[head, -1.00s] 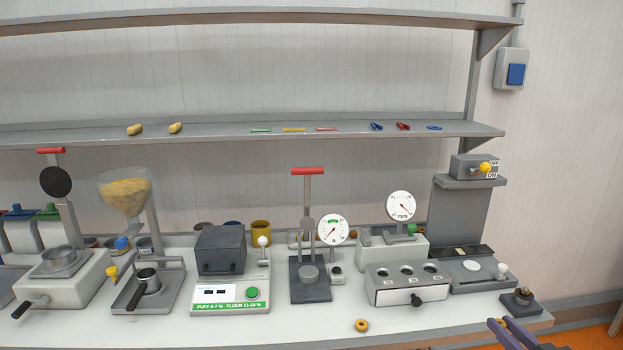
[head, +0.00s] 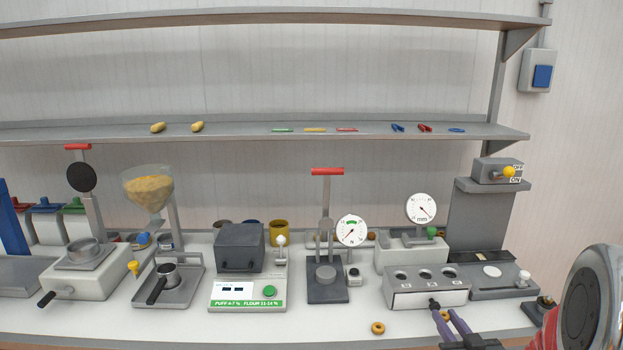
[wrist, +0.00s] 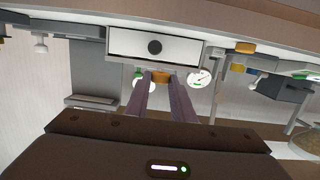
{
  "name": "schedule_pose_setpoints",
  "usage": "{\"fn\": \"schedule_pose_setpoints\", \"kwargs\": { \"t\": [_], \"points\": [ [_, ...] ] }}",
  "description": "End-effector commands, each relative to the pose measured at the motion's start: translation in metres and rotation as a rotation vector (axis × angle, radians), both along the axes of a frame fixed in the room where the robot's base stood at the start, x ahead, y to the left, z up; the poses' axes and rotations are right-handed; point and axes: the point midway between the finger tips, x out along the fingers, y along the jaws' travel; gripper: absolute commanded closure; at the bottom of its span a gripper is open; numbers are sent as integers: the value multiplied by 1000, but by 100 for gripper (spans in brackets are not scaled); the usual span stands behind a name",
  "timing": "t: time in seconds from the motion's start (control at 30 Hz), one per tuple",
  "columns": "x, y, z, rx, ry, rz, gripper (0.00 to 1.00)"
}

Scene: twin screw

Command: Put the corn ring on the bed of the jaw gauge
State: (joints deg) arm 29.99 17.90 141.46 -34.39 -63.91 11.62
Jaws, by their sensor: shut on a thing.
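My gripper (head: 449,318) is at the lower right of the head view, its two purple fingers pointing up toward the bench. It is shut on a corn ring (head: 446,315), a small orange-brown ring between the fingertips. The held ring also shows in the wrist view (wrist: 162,78). The jaw gauge (head: 408,256) seems to be the white body with the round mm dial (head: 421,208) and a green knob (head: 432,232). It stands behind the white drawer box; its bed is mostly hidden. My gripper is in front of that box, apart from the gauge.
The white drawer box (head: 413,299) with several round wells and a black knob stands between my gripper and the gauge. Another ring (head: 378,328) lies on the bench front. A red-handled press (head: 326,290) with a dial is left of the box, a grey stand (head: 487,225) right.

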Motion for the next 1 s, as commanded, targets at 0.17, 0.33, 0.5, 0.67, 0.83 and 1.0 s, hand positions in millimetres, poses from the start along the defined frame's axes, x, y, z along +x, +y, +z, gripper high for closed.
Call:
{"fn": "schedule_pose_setpoints", "kwargs": {
  "t": [0.17, 0.33, 0.5, 0.67, 0.83, 1.0],
  "points": [
    [19, 31, -5, 1, -1, 4, 89],
    [36, 58, -11, 1, 0, 2, 89],
    [54, 86, -17, 1, 0, -1, 89],
    [72, 114, -23, 1, 0, -3, 89],
    [91, 144, -29, 0, 0, -6, 89],
    [103, 163, -32, 0, 0, -11, 89]
  ]
}}
